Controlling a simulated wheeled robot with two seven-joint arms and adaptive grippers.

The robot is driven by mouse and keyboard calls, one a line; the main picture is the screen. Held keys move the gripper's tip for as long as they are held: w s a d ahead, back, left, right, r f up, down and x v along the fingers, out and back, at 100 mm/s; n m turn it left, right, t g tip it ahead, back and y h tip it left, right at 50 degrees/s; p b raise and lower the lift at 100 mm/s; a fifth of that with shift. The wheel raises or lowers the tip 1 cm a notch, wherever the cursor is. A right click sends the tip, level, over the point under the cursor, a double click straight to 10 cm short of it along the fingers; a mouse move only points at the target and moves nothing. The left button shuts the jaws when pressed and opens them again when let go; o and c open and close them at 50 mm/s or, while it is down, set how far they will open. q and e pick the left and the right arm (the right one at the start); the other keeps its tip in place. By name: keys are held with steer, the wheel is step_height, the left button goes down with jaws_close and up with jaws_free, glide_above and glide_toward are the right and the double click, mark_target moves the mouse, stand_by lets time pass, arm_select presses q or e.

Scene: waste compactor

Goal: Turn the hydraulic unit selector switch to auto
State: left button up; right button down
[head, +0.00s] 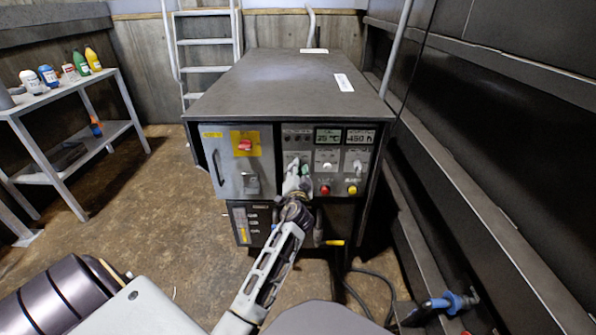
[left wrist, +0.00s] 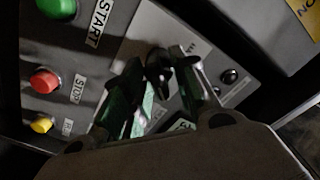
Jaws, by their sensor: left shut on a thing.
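The hydraulic unit (head: 290,85) is a large dark cabinet with a grey control panel on its front. My left gripper (head: 298,180) is at the left part of this panel. In the left wrist view, a black selector knob (left wrist: 158,66) sits on a light plate between the fingertips of my left gripper (left wrist: 157,72). The fingers are shut on the knob, one on each side. The plate's lettering is mostly hidden, so I cannot read which position the knob points to. In the head view the gripper covers the knob. My right gripper is not in view.
Beside the knob are a green START button (left wrist: 57,7), a red STOP button (left wrist: 43,80) and a yellow button (left wrist: 42,124). A red switch on a yellow plate (head: 245,143) is left of the gripper. A shelf (head: 70,85) with bottles stands left; a dark wall runs along the right.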

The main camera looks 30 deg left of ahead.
arm_select(q)
steer(key=c, duration=0.3)
steer(key=shift+c, duration=0.2)
steer(key=shift+m, duration=0.4)
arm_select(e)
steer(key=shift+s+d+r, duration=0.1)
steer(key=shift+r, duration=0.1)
arm_select(q)
steer(key=o, duration=0.7)
steer(key=shift+c, duration=0.2)
step_height(320, 180, up, 8)
steer(key=shift+s+a, duration=0.1)
steer(key=shift+r, duration=1)
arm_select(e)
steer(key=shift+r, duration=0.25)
